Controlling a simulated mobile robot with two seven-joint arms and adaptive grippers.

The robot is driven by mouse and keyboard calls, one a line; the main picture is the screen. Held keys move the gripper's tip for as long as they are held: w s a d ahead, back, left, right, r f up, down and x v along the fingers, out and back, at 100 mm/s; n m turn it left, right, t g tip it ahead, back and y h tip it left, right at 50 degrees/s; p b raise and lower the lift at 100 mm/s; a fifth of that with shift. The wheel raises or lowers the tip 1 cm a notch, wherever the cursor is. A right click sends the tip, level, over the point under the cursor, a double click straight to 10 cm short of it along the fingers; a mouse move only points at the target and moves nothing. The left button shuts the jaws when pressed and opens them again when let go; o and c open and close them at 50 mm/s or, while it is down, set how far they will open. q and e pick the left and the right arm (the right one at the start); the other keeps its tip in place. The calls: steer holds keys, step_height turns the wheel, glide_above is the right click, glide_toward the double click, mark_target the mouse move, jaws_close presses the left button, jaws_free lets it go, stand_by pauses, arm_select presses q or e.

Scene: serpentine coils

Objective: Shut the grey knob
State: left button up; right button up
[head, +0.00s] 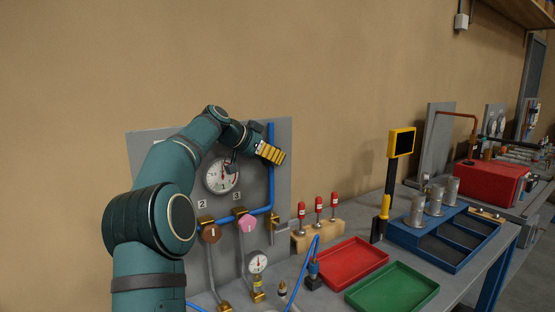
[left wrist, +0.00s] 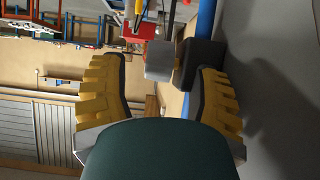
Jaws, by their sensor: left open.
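My left gripper (head: 270,153) is at the upper right of the grey panel (head: 140,150), close to the vertical blue pipe (head: 271,185). In the left wrist view the left gripper (left wrist: 161,68) is open, its yellow, dark-padded fingers spread apart. A light grey block (left wrist: 159,56), which looks like the grey knob, shows between the fingers, with a darker block (left wrist: 199,58) beside it by the pipe. I cannot tell whether a finger touches it. In the head view I cannot make the grey knob out; the gripper may hide it. My right gripper is not in view.
Red-topped tools (head: 319,205), a red tray (head: 353,262) and a green tray (head: 392,290) are on the bench to the right.

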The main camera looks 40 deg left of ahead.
arm_select(q)
steer(key=v, duration=0.9)
steer(key=w+d+r+g+y+p, duration=0.15)
steer(key=w+r+g+p, duration=0.45)
steer(key=p, duration=1.2)
steer(key=shift+g+y, duration=0.25)
steer(key=shift+g, duration=0.25)
steer(key=x, duration=1.2)
steer(key=shift+s+f, duration=0.2)
steer(key=shift+f, duration=0.3)
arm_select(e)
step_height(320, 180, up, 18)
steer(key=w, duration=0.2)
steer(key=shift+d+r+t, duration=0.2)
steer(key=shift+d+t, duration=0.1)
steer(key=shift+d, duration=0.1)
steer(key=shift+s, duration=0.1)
arm_select(q)
jaws_close()
